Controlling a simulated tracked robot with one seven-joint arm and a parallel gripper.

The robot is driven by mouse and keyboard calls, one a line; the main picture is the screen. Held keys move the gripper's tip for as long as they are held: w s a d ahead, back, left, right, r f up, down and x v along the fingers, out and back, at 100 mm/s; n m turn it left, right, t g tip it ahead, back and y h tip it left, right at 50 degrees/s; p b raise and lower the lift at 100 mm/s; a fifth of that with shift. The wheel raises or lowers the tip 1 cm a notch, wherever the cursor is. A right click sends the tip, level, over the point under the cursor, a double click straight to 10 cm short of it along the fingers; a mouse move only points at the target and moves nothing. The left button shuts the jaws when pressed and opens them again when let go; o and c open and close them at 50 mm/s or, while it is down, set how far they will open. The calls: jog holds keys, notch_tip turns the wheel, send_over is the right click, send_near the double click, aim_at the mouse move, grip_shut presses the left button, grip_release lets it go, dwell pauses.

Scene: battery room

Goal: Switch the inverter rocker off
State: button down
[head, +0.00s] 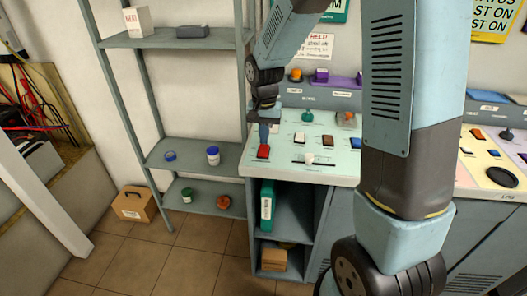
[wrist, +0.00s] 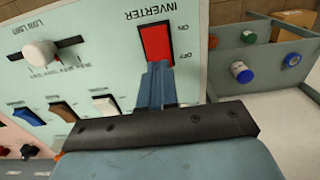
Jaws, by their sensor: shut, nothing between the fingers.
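The inverter rocker is a red switch (wrist: 156,42) on a pale green panel (wrist: 95,20), with the word INVERTER beside it and ON and OFF marked along one side. In the head view the red rocker (head: 263,152) is near the panel's front left corner. My gripper (wrist: 158,68) is shut and empty, its blue fingertips at the OFF end of the rocker. In the head view my gripper (head: 264,134) points down just above the rocker. I cannot tell whether the tips touch it. The fingers hide part of that end.
A white-knobbed slider (wrist: 40,53) and blue, brown and white rockers (wrist: 104,104) share the panel. A grey shelf (head: 190,152) with jars stands left of the panel. My own arm hides the panel's right part in the head view.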

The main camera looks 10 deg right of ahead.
jog(key=shift+f, duration=0.9)
dwell(0.5)
jog(key=shift+r, duration=3.5)
jog(key=s+d+r+n+t, duration=0.1)
jog(key=s+d+r+t, duration=0.1)
jog(key=s+d+r, duration=0.2)
jog(key=s+d+r+n+t, duration=0.1)
jog(key=s+d+r, duration=0.3)
jog(key=s+r, duration=0.3)
jog(key=s+d+r+n+t, duration=0.1)
jog(key=s+d+r, duration=0.3)
jog(key=s, duration=0.7)
jog(key=shift+s+r+n+t, duration=0.3)
jog(key=shift+s+r+t, duration=0.1)
jog(key=shift+r+t, duration=0.35)
